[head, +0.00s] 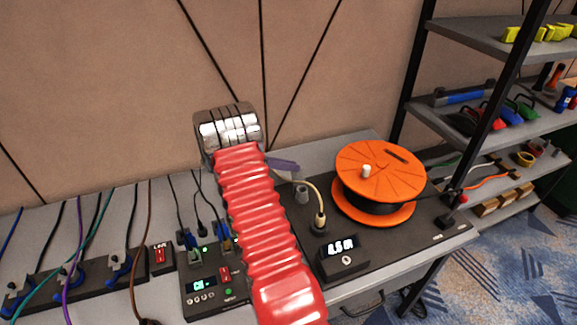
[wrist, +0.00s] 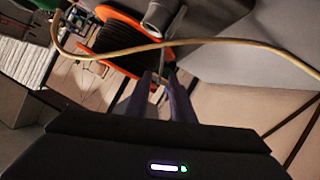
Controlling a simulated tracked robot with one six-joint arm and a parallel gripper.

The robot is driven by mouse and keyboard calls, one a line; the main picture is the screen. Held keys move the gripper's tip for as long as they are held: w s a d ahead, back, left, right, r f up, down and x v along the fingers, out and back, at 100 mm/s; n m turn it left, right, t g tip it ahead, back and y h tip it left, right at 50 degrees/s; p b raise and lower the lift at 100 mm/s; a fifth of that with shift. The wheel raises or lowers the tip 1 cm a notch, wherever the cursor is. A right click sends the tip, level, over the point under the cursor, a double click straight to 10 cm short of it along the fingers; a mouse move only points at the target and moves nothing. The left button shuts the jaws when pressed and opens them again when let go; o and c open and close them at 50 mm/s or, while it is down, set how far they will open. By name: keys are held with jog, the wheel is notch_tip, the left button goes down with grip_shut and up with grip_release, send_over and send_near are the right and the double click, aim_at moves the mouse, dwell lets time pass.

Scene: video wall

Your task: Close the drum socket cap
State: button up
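The orange cable drum (head: 381,170) stands on a dark base at the right end of the bench. Its orange rim also shows in the wrist view (wrist: 125,17). A small grey cylindrical piece (head: 301,193), perhaps the socket cap, stands left of the drum; a grey cylinder (wrist: 158,16) shows at the top of the wrist view. A cream cable rises from a dark round socket (head: 320,225) in front of it. My gripper (wrist: 158,74) has two dark fingers with a narrow gap between them, apparently empty. In the head view its finger (head: 283,165) points right, towards the grey piece.
The cream cable (wrist: 200,42) crosses the wrist view in front of the fingertips. A display box (head: 344,256) reading about 1.5 m sits before the drum. Plugged panels (head: 212,284) and cables fill the bench's left. A shelf rack (head: 500,115) stands at the right.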

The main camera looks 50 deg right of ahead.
jog(key=shift+c, duration=0.3)
grip_shut()
jog(key=shift+s+a+r, duration=0.1)
jog(key=shift+a, duration=0.05)
dwell(0.6)
jog(key=shift+s+a+f+m+t+h, duration=0.45)
jog(key=shift+s+a+m+t+h, duration=0.35)
jog(key=shift+s+m, duration=0.7)
jog(key=shift+s+a+f+m+t+h, duration=0.55)
jog(key=shift+s+m+t, duration=0.4)
jog(key=shift+m, duration=0.95)
jog(key=shift+s+a+f+m+t+h, duration=0.35)
jog(key=shift+s+a+m+t+h, duration=0.45)
jog(key=shift+s+m, duration=0.7)
jog(key=shift+w+m, duration=0.2)
jog(key=shift+m, duration=0.1)
